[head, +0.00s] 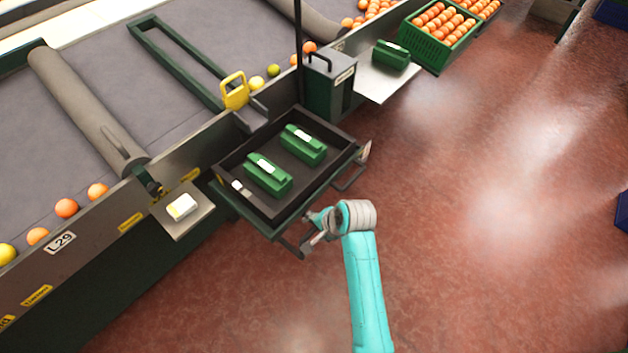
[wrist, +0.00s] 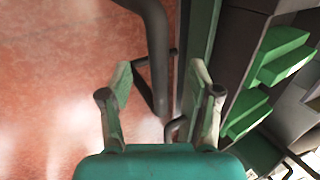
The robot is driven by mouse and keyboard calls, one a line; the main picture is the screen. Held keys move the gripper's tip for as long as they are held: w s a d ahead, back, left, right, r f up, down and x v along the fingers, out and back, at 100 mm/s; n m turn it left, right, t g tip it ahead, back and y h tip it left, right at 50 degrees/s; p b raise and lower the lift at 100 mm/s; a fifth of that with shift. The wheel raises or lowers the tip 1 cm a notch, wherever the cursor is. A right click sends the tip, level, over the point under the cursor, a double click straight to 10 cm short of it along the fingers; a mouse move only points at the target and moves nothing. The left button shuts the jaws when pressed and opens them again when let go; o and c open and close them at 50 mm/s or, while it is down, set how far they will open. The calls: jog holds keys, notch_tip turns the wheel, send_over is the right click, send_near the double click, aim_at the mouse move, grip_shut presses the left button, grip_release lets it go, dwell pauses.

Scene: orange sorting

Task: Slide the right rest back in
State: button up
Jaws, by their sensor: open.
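My gripper (head: 318,224) is open at the front of a dark pulled-out tray (head: 226,190) in the head view. In the wrist view its fingers (wrist: 160,82) stand apart, with a dark bent bar (wrist: 158,45) showing between them; whether they touch it I cannot tell. Two dark bar-like parts stick out from the tray's front: a left one (head: 290,247) beside my gripper and a right one (head: 350,183) clear of it. A grey plate (head: 372,92) juts out further right, with a green block on it. I cannot tell for sure which part is the right rest.
Two green blocks (head: 268,175) with white tops lie in the tray. A small shelf (head: 178,222) at left holds a white-and-yellow block. A dark green box (head: 330,85) and a crate of oranges (head: 436,40) stand beyond.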

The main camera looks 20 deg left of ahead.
jog(key=shift+r, duration=3.15)
jog(key=s+d+f+t, duration=0.2)
jog(key=s+d+f, duration=0.15)
jog(key=d, duration=0.25)
jog(key=s+d+f+t, duration=0.2)
jog(key=s+d+f, duration=0.1)
jog(key=d+f, duration=0.3)
jog(key=s+d+t+h, duration=0.2)
jog(key=s+d+t, duration=0.1)
jog(key=s+d, duration=0.75)
jog(key=s+d+r+n+t+h, duration=0.1)
jog(key=s+d+r+n+t, duration=0.1)
jog(key=s+d+r, duration=0.3)
jog(key=s+d+r+n+t+h, duration=0.2)
jog(key=s+d+r, duration=0.3)
jog(key=s+r, duration=0.9)
notch_tip(320, 180, up, 2)
jog(key=shift+s+d+r+t, duration=0.1)
jog(key=shift+s+d+t, duration=0.25)
jog(key=shift+t, duration=0.55)
